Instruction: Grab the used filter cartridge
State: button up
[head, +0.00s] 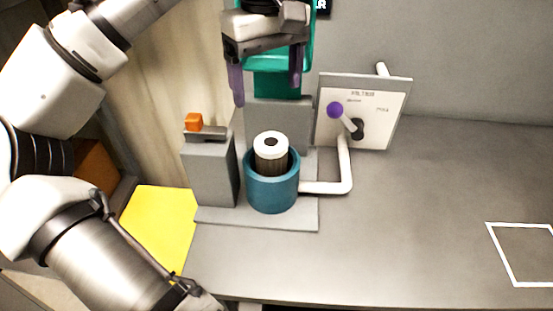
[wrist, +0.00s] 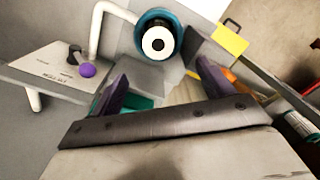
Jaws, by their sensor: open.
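The used filter cartridge (head: 271,155) is a pleated cylinder with a white top cap and a dark centre hole. It stands upright in the blue round housing (head: 271,192), its upper part above the rim. In the wrist view the cartridge's white cap (wrist: 157,43) shows inside the blue ring (wrist: 158,17). My gripper (head: 267,92) is open and empty, with purple fingers pointing down, above and behind the cartridge in the head view. In the wrist view the two fingers of my gripper (wrist: 160,85) are spread apart, with the cartridge beyond them. The cartridge's lower part is hidden in the housing.
A white panel marked FILTER (head: 362,110), with a purple-knobbed lever (head: 336,110), stands right of the housing. A white pipe (head: 345,170) joins the housing. The bench (head: 420,220) is clear at right.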

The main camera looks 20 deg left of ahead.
send_over(271, 142)
notch_tip(271, 142, down, 8)
jog(key=shift+s+a+r, duration=0.1)
jog(key=shift+a+r, duration=0.05)
jog(key=shift+r, duration=0.1)
jog(key=shift+f+p, duration=0.65)
jog(key=shift+f, duration=2)
jog(key=c, duration=1.6)
jog(key=shift+r, duration=0.1)
